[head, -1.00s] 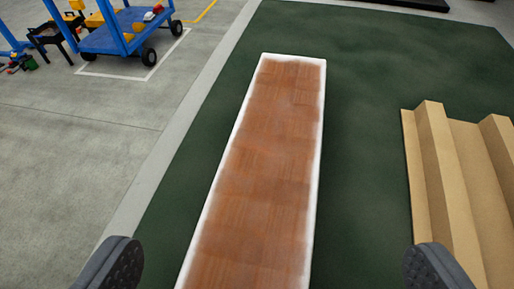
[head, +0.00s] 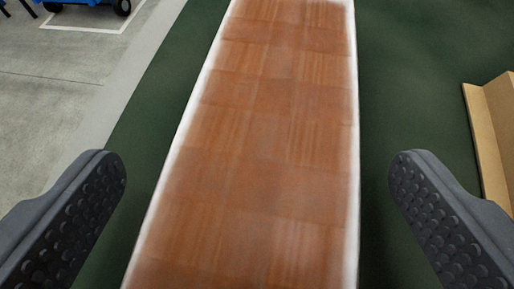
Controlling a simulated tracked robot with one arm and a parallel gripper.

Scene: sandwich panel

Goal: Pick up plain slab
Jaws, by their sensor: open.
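The plain slab (head: 262,150) is a long, flat panel with a brown wood-patterned top and white edges. It lies on a dark green surface and runs from the bottom of the head view to the top, leaning slightly right. Its near end is cut off by the frame and its far end reaches the top edge. My gripper (head: 257,180) is open and empty. Its two dark, studded fingers stand wide apart, one on each side of the slab, with a gap to each slab edge. I cannot tell the exact height of the fingers against the slab.
A tan, stepped or ridged piece (head: 492,140) lies at the right edge. Dark green surface (head: 405,90) is clear on both sides of the slab. Grey floor (head: 50,110) lies to the left, with a blue wheeled cart (head: 90,3) partly in view at the top left.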

